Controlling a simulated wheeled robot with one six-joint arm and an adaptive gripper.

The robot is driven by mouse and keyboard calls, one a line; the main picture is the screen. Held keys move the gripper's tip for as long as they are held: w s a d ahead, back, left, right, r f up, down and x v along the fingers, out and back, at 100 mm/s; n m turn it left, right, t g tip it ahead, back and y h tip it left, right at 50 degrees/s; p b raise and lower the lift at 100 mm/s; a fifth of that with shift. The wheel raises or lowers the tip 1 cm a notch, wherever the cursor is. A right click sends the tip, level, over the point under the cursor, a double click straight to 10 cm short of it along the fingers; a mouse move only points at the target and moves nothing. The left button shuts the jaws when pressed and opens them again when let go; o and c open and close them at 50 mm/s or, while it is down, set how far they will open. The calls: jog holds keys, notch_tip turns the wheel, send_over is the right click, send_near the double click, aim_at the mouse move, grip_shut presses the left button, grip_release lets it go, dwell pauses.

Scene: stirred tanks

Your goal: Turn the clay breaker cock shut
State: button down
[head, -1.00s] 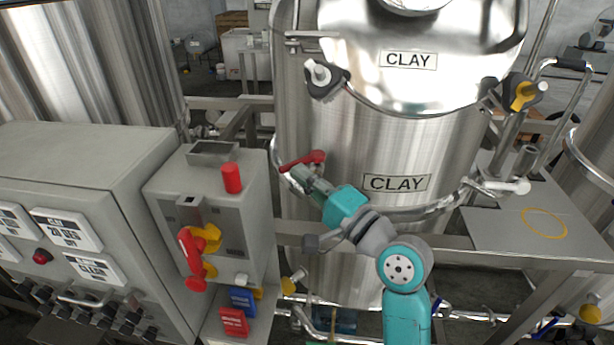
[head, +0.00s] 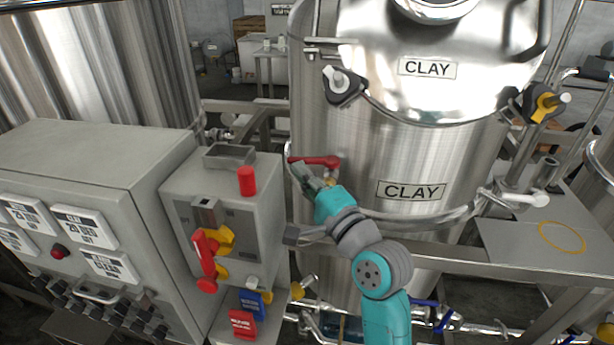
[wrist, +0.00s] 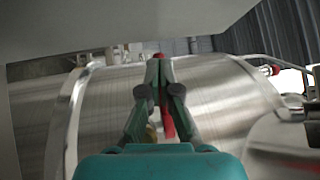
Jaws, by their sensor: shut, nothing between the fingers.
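A red lever handle (head: 322,161), which I take for the breaker cock, sits on the left side of the steel clay tank (head: 375,150). It lies roughly level in the head view, with brass-coloured metal just below it. My gripper (head: 299,171) is at the lever's left end, close under it; I cannot tell whether they touch. In the wrist view my gripper (wrist: 159,66) has its fingertips together with nothing held. The red lever (wrist: 168,122) shows behind and between the fingers there, partly hidden by them.
A grey control box (head: 225,215) with a red-and-yellow switch stands just left of my arm. A steel frame rail (head: 480,262) crosses in front of the tank. A black-and-yellow clamp knob (head: 541,103) is at upper right. A flat metal shelf (head: 510,240) lies at right.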

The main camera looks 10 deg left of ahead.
jog(key=shift+w+a, duration=0.3)
jog(key=shift+w, duration=0.15)
dwell(0.6)
jog(key=v, duration=1.2)
jog(key=s+d+f+t+h, duration=0.1)
jog(key=s+d+f+h, duration=0.5)
jog(key=f, duration=0.5)
jog(key=s+d+f+t+h, duration=0.1)
jog(key=s+d+f+h, duration=0.3)
jog(key=s+d+f, duration=0.6)
jog(key=s+d+f+n+g+h, duration=0.1)
jog(key=s+n, duration=0.3)
jog(key=s, duration=0.8)
jog(key=s+d+f+n+g+h, duration=0.1)
jog(key=s+n, duration=0.4)
jog(key=s, duration=0.7)
notch_tip(320, 180, down, 2)
jog(key=shift+d+f+h, duration=0.25)
jog(key=shift+d+h, duration=0.65)
jog(key=shift+d, duration=0.2)
